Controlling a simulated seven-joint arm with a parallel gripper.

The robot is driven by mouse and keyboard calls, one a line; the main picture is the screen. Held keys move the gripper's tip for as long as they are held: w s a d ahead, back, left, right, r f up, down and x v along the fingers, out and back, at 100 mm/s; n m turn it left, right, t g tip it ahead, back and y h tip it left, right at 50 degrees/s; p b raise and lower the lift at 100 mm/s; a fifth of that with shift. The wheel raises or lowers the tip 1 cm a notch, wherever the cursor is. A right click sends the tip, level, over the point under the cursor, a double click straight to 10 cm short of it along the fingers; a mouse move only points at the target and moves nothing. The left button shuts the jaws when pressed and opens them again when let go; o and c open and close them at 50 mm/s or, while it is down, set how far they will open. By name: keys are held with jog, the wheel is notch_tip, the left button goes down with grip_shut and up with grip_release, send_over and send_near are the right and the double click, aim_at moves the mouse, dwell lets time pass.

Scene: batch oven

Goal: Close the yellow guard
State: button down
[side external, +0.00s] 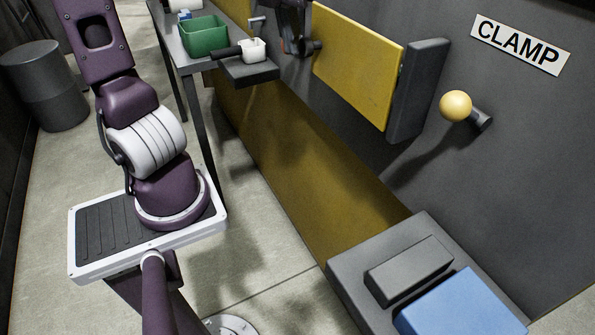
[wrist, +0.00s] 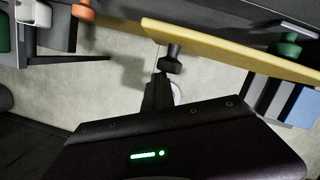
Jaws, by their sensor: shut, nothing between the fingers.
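The yellow guard (side external: 358,68) is a flat panel on the dark machine front in the side external view, with a dark upright block (side external: 418,90) at its right end. In the wrist view the guard (wrist: 235,52) shows nearly edge-on as a slanting strip. A dark knob (wrist: 171,62) sticks out near its left end. My gripper (side external: 298,45) is at the guard's left end, beside the knob. In the wrist view my gripper's dark fingers (wrist: 160,88) are shut and empty, close under the knob. I cannot tell whether they touch it.
A green bin (side external: 204,36) stands on the bench left of my gripper. A yellow ball-ended lever (side external: 456,106) sticks out below the CLAMP sign (side external: 520,44). A blue block (side external: 462,306) is at lower right.

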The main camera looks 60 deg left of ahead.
jog(key=shift+w+a+r, duration=0.1)
jog(key=shift+w+a, duration=0.05)
jog(key=shift+w, duration=0.1)
jog(key=s+r, duration=0.7)
jog(key=r, duration=0.2)
jog(key=shift+r, duration=0.2)
jog(key=s+d+f+n+t, duration=0.1)
jog(key=d+f+n, duration=0.3)
jog(key=n, duration=0.6)
jog(key=s+d+f+n+t, duration=0.1)
jog(key=s+d+f+n, duration=0.2)
jog(key=n, duration=0.7)
jog(key=s+d+f+n+t+h, duration=0.1)
jog(key=s+d+f+n, duration=0.1)
jog(key=d+f+n, duration=0.2)
jog(key=d+n, duration=0.3)
jog(key=n, duration=0.3)
jog(key=shift+s+f+n, duration=0.15)
jog(key=shift+f+n, duration=0.15)
jog(key=shift+f, duration=0.1)
